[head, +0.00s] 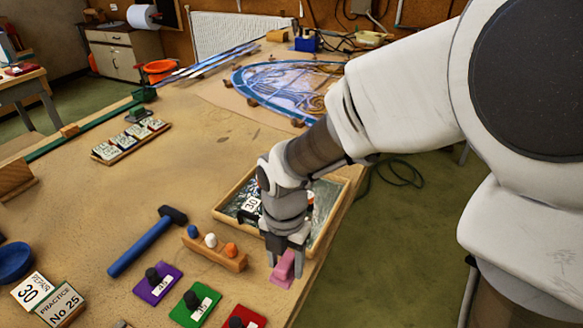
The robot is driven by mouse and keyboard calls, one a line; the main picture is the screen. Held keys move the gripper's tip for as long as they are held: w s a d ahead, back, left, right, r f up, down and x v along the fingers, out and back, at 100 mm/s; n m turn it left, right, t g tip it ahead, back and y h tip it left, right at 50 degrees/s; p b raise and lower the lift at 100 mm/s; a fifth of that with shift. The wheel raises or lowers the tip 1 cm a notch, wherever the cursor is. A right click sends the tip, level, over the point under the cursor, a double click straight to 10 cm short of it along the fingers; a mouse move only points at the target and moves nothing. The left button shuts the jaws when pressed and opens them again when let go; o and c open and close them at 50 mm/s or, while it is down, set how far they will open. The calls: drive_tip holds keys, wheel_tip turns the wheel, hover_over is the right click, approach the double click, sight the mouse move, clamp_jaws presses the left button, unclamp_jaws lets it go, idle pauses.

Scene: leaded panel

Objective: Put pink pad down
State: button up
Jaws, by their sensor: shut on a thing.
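The pink pad (283,270) is between the fingers of my gripper (284,262), near the right edge of the workbench. My gripper points down and is shut on the pad. The pad's lower end is close to the bench top; I cannot tell whether it touches. The fingers hide part of the pad. A purple pad (160,283), a green pad (194,303) and a red pad (243,318), each with a dark knob and a white label, lie to the left and in front of it.
A wooden tray (221,213) stands just behind my gripper, partly hidden by my arm. A wooden block with coloured knobs (214,252) and a blue-handled hammer (146,243) lie to the left. A leaded panel (285,84) lies at the back.

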sight(276, 275)
drive_tip(key=shift+w+a+f, duration=0.1)
drive_tip(key=shift+a+f, duration=0.3)
drive_tip(key=shift+a, duration=0.15)
drive_tip(key=shift+w+a+f, duration=0.1)
drive_tip(key=shift+a+f, duration=0.25)
drive_tip(key=shift+a, duration=0.2)
drive_tip(key=shift+f+b, duration=0.45)
drive_tip(key=shift+f, duration=1.45)
drive_tip(key=shift+f, duration=0.2)
drive_tip(key=o, duration=1.2)
drive_tip(key=shift+r, duration=0.15)
